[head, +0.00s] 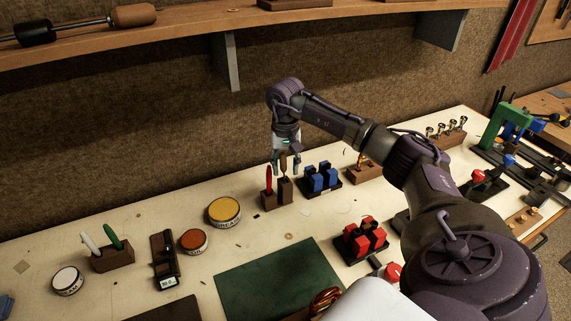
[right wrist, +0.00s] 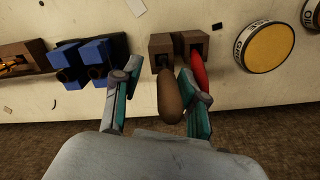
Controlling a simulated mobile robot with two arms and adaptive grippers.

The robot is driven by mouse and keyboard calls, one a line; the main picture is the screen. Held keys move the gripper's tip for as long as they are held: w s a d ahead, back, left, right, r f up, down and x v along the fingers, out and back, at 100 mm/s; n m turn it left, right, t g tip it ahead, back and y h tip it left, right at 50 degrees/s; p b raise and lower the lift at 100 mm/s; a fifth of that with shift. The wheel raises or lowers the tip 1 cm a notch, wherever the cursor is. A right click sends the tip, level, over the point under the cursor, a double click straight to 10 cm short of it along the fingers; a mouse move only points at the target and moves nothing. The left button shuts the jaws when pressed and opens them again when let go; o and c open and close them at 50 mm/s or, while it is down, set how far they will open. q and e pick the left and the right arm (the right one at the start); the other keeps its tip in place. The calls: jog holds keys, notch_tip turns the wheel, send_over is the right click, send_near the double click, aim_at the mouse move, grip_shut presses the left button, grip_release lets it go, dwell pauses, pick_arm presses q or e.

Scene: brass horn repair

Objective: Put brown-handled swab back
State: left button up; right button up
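The brown-handled swab (right wrist: 170,95) stands upright in one post of a small brown wooden holder (right wrist: 161,45). The holder also shows in the head view (head: 285,191), with the brown handle (head: 283,166) above its right post. A red-handled tool (right wrist: 199,68) stands in the other post. My right gripper (right wrist: 158,72) is over the holder with its fingers spread on either side of the brown handle. A clear gap separates the left finger from the handle; the right finger is close to it, and contact cannot be told. My left gripper is not in view.
Blue blocks on a black stand (head: 320,181) are right of the holder. A yellow-lidded tin (head: 224,211) is to its left. Red blocks (head: 361,238) and a green mat (head: 278,278) lie nearer. A shelf (head: 180,35) runs along the wall above.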

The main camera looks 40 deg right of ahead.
aim_at(285, 153)
jog(key=shift+a+r, duration=0.15)
jog(key=shift+r, duration=0.35)
notch_tip(285, 153, up, 6)
jog(key=shift+r+b, duration=0.1)
jog(key=shift+b, duration=0.8)
jog(key=shift+r, duration=0.3)
